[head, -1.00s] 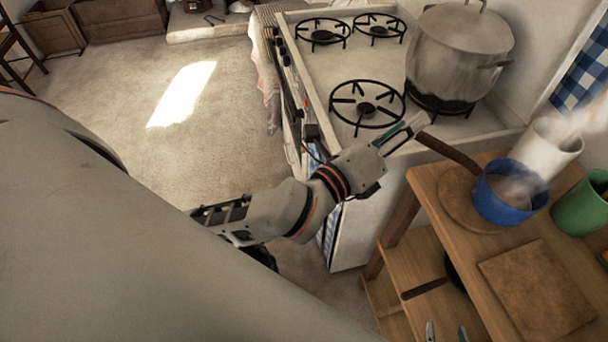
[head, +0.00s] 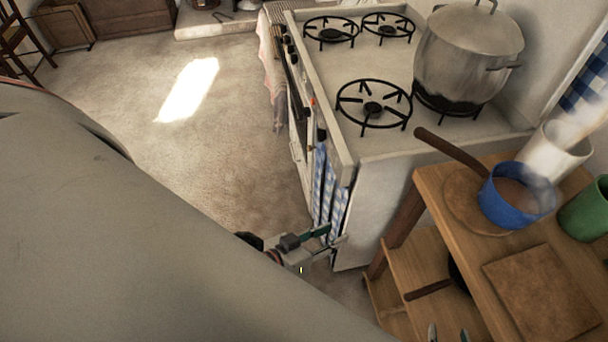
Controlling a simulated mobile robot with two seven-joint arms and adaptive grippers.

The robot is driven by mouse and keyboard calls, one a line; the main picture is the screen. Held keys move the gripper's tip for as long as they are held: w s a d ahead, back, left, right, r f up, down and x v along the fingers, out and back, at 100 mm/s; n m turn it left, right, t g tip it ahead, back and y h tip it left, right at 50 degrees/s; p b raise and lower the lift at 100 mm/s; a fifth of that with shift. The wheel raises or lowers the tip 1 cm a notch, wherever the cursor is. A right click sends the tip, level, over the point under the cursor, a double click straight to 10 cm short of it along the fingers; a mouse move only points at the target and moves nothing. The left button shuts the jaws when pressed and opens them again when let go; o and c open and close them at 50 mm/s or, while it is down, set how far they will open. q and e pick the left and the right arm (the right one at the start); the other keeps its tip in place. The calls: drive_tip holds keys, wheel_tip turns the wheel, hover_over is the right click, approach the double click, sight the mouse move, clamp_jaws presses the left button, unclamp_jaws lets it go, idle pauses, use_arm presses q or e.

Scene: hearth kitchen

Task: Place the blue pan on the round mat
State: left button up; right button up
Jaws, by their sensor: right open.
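The blue pan (head: 512,212) stands upright on the wooden table at the right, its long brown handle reaching to the upper left. The round brown mat (head: 462,205) lies to its left. The pan's body covers the mat's right edge in this view; I cannot tell whether it rests partly on it. My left gripper (head: 336,235) is low beside the stove's front corner, left of the table and away from the pan. Its fingers look apart and empty. My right gripper (head: 448,334) shows only its fingertips at the bottom edge, open and empty.
A white steaming container (head: 560,150) and a green mug (head: 586,208) stand close to the pan. A square brown board (head: 540,290) lies in front. The stove (head: 395,150) with a large pot (head: 468,55) is behind the table. Blue checked cloth (head: 328,190) hangs at the stove front.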

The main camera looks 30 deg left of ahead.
use_arm(q)
drive_tip(key=s+a+f+m+g+y, duration=0.2)
drive_tip(key=s+a+f+m, duration=0.2)
drive_tip(key=f, duration=0.3)
drive_tip(key=shift+s+a, duration=0.4)
idle(0.6)
